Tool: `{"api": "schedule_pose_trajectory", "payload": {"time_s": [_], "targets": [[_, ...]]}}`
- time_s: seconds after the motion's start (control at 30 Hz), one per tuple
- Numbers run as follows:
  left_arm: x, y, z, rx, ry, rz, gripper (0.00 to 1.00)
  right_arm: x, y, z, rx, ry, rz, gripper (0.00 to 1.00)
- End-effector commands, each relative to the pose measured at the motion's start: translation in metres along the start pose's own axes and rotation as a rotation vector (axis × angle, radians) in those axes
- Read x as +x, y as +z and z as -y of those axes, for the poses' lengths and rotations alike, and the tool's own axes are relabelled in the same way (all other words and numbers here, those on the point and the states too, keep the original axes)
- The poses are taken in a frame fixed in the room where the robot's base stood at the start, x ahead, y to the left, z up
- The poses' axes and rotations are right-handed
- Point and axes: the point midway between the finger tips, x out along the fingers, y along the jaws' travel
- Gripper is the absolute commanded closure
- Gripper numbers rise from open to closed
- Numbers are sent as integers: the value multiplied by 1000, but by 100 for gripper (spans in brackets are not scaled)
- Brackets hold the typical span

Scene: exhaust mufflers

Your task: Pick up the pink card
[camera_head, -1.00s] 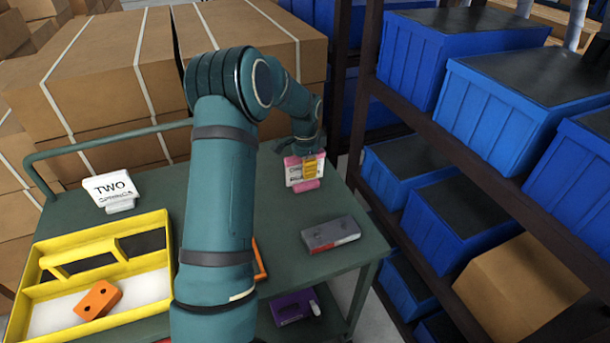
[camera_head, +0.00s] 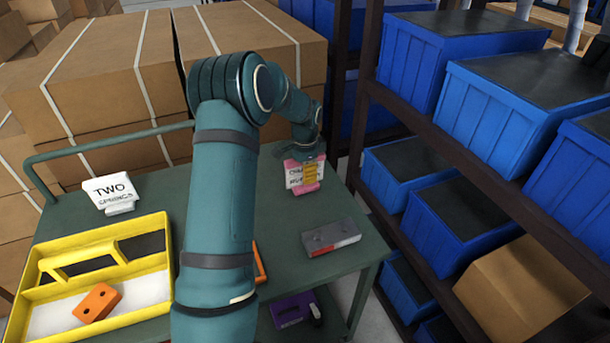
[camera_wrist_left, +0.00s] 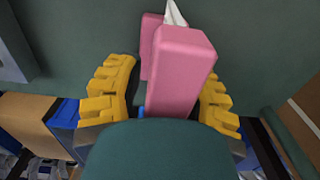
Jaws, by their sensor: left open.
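The pink card (camera_head: 293,174) stands near the far right corner of the green cart top, a white lettered card in a pink holder. In the left wrist view its pink holder (camera_wrist_left: 180,70) fills the gap between my yellow fingers, with a bit of white card behind. My left gripper (camera_head: 310,174) is open, with one finger on each side of the holder. Whether either finger touches it I cannot tell. The gripper hides part of the card's lettering in the head view. My right gripper is not in view.
On the cart (camera_head: 290,222) are a white "TWO" card (camera_head: 113,192), a yellow tray (camera_head: 155,232) with an orange block (camera_head: 97,303), and a grey and red block (camera_head: 331,236). Cardboard boxes (camera_head: 90,90) stand behind. A rack of blue bins (camera_head: 525,95) is at right.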

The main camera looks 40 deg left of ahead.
Motion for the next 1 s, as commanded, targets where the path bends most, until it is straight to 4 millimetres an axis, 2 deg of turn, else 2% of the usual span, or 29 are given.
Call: {"api": "schedule_pose_trajectory", "payload": {"time_s": [0.07,0.2,0.73,0.87,1.0], "targets": [[0,0,0,0,0,0,63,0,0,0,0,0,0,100],[0,0,0,0,0,0,100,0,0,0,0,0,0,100],[-3,0,0,0,0,0,100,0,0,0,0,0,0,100],[-20,-1,0,0,-2,-2,100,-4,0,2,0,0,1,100],[-49,-1,0,0,-3,-3,100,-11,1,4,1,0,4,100]]}}
